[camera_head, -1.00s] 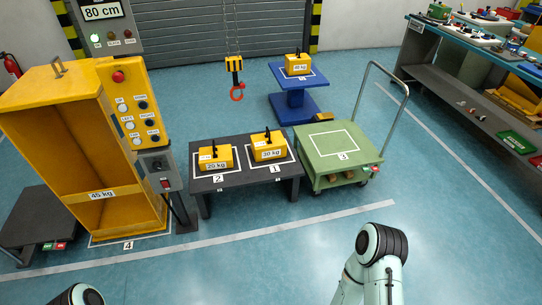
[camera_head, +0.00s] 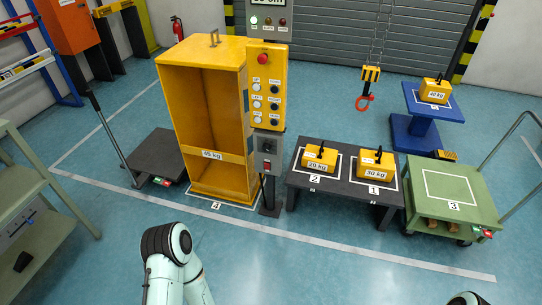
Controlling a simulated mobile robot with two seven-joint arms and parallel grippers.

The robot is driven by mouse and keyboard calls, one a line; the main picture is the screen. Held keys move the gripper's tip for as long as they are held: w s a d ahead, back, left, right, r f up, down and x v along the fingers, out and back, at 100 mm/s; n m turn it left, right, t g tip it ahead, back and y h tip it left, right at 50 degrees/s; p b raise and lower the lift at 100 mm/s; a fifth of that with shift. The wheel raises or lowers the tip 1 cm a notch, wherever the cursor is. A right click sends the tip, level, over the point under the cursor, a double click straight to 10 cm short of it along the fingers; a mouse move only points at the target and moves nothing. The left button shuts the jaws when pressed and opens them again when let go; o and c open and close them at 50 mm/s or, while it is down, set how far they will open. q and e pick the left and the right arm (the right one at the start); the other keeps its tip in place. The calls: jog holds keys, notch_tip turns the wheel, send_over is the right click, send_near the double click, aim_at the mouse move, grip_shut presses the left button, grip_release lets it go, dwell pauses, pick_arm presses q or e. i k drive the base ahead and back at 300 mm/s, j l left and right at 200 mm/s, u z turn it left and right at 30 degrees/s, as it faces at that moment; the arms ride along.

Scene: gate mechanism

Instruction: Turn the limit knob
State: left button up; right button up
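A yellow control panel (camera_head: 267,84) stands at the right side of the tall yellow cabinet. It carries a red button (camera_head: 264,57) on top and rows of white and black round controls with small labels. Below it, a grey box (camera_head: 268,153) bears a dark knob (camera_head: 272,146) and a red switch (camera_head: 267,165). The labels are too small to read, so I cannot tell for certain which control is the limit knob. Neither gripper shows; only links of my two arms show at the bottom edge, well apart from the panel.
The yellow cabinet (camera_head: 208,155) marked 45 kg stands at spot 4. A dark table (camera_head: 341,186) with 20 kg and 30 kg weights is to its right, then a green cart (camera_head: 447,187). A red hook (camera_head: 364,103) hangs behind. The floor in front is clear.

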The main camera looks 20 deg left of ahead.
aim_at(266, 147)
jog(key=i+l, duration=0.15)
jog(key=i, duration=0.35)
jog(key=i+l+u, duration=0.1)
jog(key=i, duration=0.4)
jog(key=i+l, duration=0.2)
jog(key=i, duration=0.3)
